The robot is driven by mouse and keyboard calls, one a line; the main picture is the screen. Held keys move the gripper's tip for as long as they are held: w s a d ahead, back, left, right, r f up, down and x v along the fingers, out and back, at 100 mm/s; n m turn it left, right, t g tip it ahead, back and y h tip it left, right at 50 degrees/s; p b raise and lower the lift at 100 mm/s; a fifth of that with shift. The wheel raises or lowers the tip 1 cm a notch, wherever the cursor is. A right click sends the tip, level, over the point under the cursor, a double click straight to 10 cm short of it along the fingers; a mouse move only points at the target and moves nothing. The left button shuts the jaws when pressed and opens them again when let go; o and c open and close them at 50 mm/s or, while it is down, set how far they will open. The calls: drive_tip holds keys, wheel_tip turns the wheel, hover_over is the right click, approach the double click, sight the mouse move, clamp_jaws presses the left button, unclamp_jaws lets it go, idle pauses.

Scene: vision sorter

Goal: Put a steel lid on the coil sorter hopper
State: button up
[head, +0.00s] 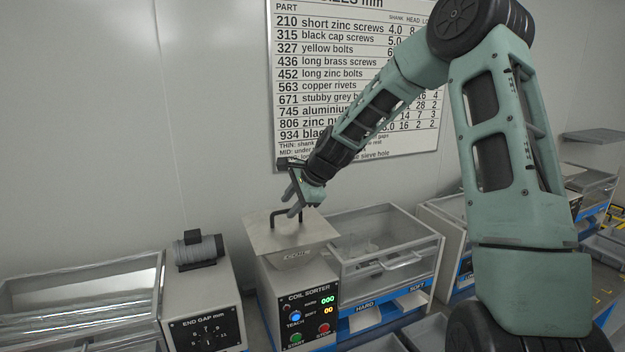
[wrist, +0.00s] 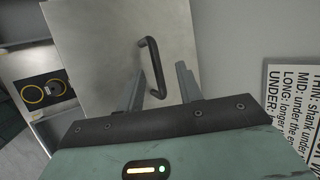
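The coil sorter (head: 305,304) is a white box with a dark control panel, and its hopper (head: 295,260) is on top. A square steel lid (head: 265,238) lies flat over the hopper and appears to rest on it. Its bent black handle (head: 281,212) stands up from the plate. My gripper (head: 294,210) is just above the lid at the handle. In the wrist view the lid (wrist: 95,50) fills the middle, and the handle (wrist: 151,62) shows between the spread fingers of my gripper (wrist: 160,74). The fingers look open, with gaps to the handle. The hopper's mouth is hidden under the lid.
A clear-walled bin (head: 385,250) stands right beside the sorter, above blue hard and soft labels. An end gap box (head: 205,312) with a grey motor (head: 198,250) is on the left, past a clear-fronted tray (head: 80,300). A parts chart (head: 320,80) hangs on the wall behind.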

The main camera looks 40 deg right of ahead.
drive_tip(key=b+v, duration=0.3)
drive_tip(key=v, duration=1.1)
drive_tip(key=s+a+f+n+g+b, duration=0.1)
drive_tip(key=s+a+f+n+g, duration=0.2)
drive_tip(key=a, duration=0.5)
drive_tip(key=s+a+f+n, duration=0.4)
drive_tip(key=a+n, duration=0.2)
drive_tip(key=a, duration=0.2)
drive_tip(key=s+a+f+n+g+b, duration=0.1)
drive_tip(key=s+a+f+n+g, duration=0.2)
drive_tip(key=a, duration=0.5)
drive_tip(key=s+a+f+n+h+b, duration=0.1)
drive_tip(key=s+a+f+n, duration=0.3)
drive_tip(key=s+n, duration=0.4)
drive_tip(key=s+a+f+n+g+b, duration=0.1)
drive_tip(key=s+a+f+n, duration=0.3)
drive_tip(key=s+n, duration=0.3)
drive_tip(key=s, duration=0.4)
drive_tip(key=shift+s+f+n+h, duration=0.25)
drive_tip(key=shift+s+n+h, duration=0.1)
drive_tip(key=shift+n+h, duration=0.05)
